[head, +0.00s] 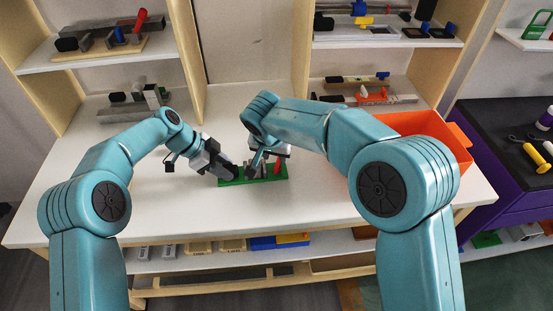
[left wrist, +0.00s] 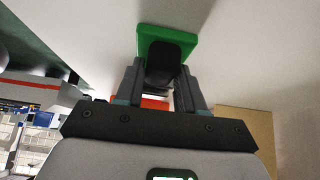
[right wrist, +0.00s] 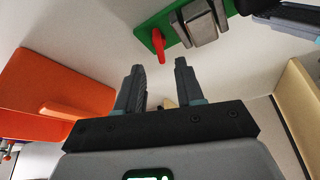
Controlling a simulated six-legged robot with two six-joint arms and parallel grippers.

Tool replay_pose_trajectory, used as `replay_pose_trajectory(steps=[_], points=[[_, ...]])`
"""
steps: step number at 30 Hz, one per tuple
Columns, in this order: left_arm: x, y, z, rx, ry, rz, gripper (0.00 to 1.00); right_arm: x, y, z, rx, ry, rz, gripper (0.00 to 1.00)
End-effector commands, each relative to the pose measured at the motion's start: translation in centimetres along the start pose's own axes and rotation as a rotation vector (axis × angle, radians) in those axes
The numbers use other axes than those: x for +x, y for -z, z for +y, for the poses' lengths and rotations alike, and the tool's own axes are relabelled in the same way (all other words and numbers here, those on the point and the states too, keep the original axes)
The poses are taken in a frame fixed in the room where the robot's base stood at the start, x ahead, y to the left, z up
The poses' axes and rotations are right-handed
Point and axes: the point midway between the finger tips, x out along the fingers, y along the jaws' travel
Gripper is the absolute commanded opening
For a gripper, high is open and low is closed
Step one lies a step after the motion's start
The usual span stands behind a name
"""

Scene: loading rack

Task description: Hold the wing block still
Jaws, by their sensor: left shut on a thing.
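A green base (head: 240,181) lies on the white table, with a grey metal block and a red handle (head: 277,166) on it. A dark block (left wrist: 163,62), which I take for the wing block, is at its left end. My left gripper (head: 224,171) is shut on this dark block, with one finger on each side. My right gripper (right wrist: 159,66) is open and empty, near the red handle and grey block (right wrist: 204,24). In the head view its fingers partly hide the middle of the base.
An orange bin (head: 440,131) stands on the table to the right of the base. Shelves with tools and fixtures stand behind the table. A dark bench (head: 510,135) with a yellow-handled tool is at the far right. The table's left side is clear.

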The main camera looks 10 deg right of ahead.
Motion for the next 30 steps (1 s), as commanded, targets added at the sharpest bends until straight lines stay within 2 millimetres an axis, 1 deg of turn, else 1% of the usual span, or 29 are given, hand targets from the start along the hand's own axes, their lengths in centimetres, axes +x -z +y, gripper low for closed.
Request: replay_pose_trajectory(steps=[1, 3, 6, 9, 13, 22, 23, 24, 25, 26, 30], points=[[0.0, 0.0, 0.0, 0.001, 0.0, 0.0, 0.0, -1.3, 0.1, -0.1, 0.0, 0.002, 0.003, 0.37], [0.0, 0.0, 0.0, 0.001, 0.0, 0.0, 0.0, -2.7, 0.0, -0.1, 0.0, 0.001, 0.002, 0.37], [0.0, 0.0, 0.0, 0.001, 0.0, 0.0, 0.0, -4.3, 0.0, -0.1, 0.0, 0.001, 0.001, 0.37], [0.0, 0.0, 0.0, 0.001, 0.0, 0.0, 0.0, -5.4, 0.0, 0.0, 0.0, 0.0, 0.0, 0.37], [0.0, 0.0, 0.0, 0.001, 0.0, 0.0, 0.0, -5.9, -0.1, 0.0, -0.001, -0.002, -0.001, 0.37], [0.0, 0.0, 0.0, 0.001, 0.0, 0.0, 0.0, -5.9, 0.0, 0.0, 0.0, -0.002, -0.001, 0.37], [0.0, 0.0, 0.0, 0.001, 0.0, 0.0, 0.41, -5.9, 0.0, 0.0, 0.0, -0.002, -0.001, 0.37], [0.0, 0.0, 0.0, 0.001, 0.0, 0.0, 0.54, -5.9, 0.0, 0.0, 0.0, -0.002, -0.001, 0.37], [0.0, 0.0, 0.0, 0.001, 0.0, 0.0, 0.64, -5.9, 0.0, 0.0, 0.0, -0.002, -0.001, 0.37], [0.0, 0.0, 0.0, 0.001, 0.0, 0.0, 0.68, -5.9, 0.0, 0.0, 0.0, -0.002, -0.001, 0.37], [0.0, 0.0, 0.0, 0.001, 0.0, 0.0, 0.68, -5.9, 0.0, 0.0, 0.0, -0.002, -0.001, 0.37]])
